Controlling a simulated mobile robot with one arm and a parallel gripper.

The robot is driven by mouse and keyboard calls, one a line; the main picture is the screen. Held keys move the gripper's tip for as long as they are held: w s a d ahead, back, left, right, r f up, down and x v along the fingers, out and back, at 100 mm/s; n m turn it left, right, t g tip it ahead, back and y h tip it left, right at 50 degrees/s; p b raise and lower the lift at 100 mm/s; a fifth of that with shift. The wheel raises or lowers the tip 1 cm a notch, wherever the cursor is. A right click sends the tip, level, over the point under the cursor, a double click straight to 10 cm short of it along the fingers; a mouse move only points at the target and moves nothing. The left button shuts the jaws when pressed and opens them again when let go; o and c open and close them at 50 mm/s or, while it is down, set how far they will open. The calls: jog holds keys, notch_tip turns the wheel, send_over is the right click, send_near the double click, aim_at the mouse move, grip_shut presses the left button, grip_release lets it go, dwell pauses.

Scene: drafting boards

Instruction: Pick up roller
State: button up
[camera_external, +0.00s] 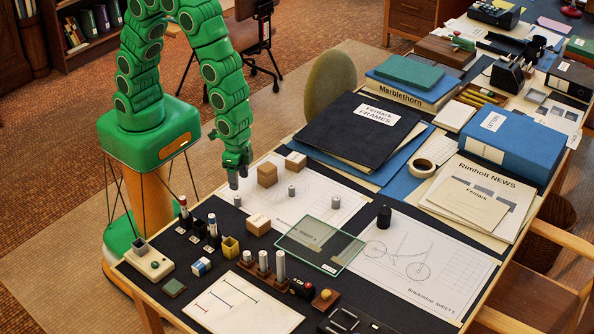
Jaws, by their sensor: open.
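My gripper (233,183) is open and points down over the left edge of the drafting table, with nothing visible between its fingers. Several plain cylinders could be the roller, and I cannot tell which one is meant. Small grey cylinders (292,191) (335,202) stand on the white sheet, and another (237,200) is just below my gripper. Taller silver cylinders (280,266) stand in wooden holders near the front. A black cylinder (384,216) stands upright farther right. Whether my fingers touch anything is too small to tell.
Wooden blocks (267,175) and a box (257,224) stand close to my gripper. A glass plate (320,244) lies mid-table. Black folders (358,132) and a blue binder (512,146) fill the back. The drawing sheet (422,262) has open room.

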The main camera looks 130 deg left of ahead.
aim_at(238, 197)
jog(key=shift+s+d+f, duration=0.1)
jog(key=shift+d+f, duration=0.05)
jog(key=shift+f, duration=1.05)
jog(key=shift+d+f, duration=0.15)
jog(key=shift+f, duration=1.1)
jog(key=shift+s+d+f, duration=0.1)
jog(key=shift+d+f, duration=0.05)
jog(key=shift+f, duration=1.05)
jog(key=shift+c, duration=0.3)
grip_shut()
jog(key=shift+w+r, duration=0.1)
